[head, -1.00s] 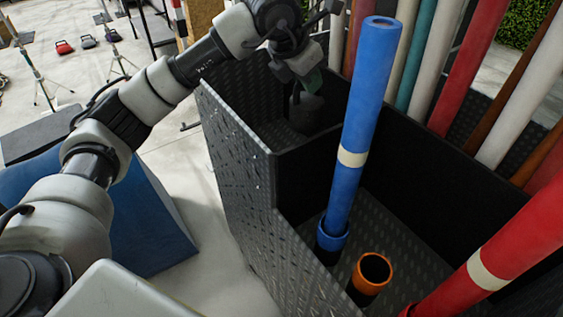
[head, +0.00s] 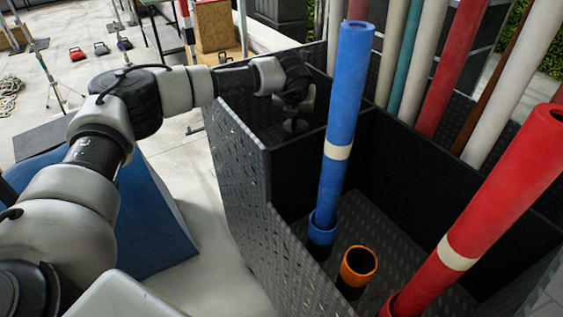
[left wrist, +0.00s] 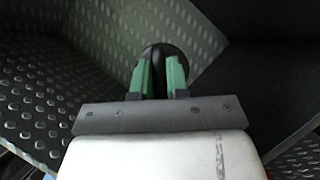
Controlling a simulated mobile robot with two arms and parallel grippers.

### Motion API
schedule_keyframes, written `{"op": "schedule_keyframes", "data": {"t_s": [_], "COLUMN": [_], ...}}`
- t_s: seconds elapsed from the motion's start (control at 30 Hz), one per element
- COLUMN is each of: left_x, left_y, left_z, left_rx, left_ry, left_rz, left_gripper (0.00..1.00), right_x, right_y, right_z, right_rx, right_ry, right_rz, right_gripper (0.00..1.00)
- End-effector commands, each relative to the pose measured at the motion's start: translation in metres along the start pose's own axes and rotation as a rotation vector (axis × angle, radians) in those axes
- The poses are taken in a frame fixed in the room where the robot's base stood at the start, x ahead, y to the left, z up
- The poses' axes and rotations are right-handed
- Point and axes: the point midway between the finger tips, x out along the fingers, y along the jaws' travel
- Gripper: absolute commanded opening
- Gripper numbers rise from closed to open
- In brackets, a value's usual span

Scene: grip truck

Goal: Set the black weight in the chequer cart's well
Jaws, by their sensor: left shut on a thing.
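The chequer cart (head: 240,185) has black raised-pattern walls and stands in the middle of the head view. Its far compartment, the well (head: 250,115), lies behind a black dividing wall. My left gripper (head: 296,126) reaches down into this well. In the left wrist view its green-padded fingers (left wrist: 158,76) are close together on the dark handle of the black weight. The rounded top of the black weight (left wrist: 166,48) shows just beyond the fingertips, with patterned cart surfaces around it. The weight's underside is hidden, so I cannot tell whether it touches the floor. My right gripper is not in view.
A blue tube (head: 345,105) stands in the nearer compartment beside an orange-rimmed holder (head: 358,268). A red tube (head: 490,210) leans at the right. Several upright tubes line the back right. A blue block (head: 150,215) is left of the cart.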

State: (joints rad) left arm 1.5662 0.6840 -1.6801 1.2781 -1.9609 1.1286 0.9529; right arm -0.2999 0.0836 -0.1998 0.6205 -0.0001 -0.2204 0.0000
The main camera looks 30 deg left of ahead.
Motion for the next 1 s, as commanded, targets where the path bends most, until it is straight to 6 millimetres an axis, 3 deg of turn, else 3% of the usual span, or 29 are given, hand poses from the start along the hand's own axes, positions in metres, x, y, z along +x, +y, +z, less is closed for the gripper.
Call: {"op": "schedule_keyframes", "data": {"t_s": [0.4, 1.0], "left_x": [0.045, 0.085], "left_y": [0.002, 0.002], "left_z": [-0.022, -0.044], "left_rx": [-0.012, -0.012], "left_ry": [-0.005, -0.008], "left_rz": [0.004, 0.003], "left_gripper": [0.0, 0.0], "right_x": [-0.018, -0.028], "right_y": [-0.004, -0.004], "right_z": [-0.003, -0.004], "right_rx": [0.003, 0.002], "right_ry": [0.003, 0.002], "right_rz": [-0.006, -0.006], "right_gripper": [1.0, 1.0]}}
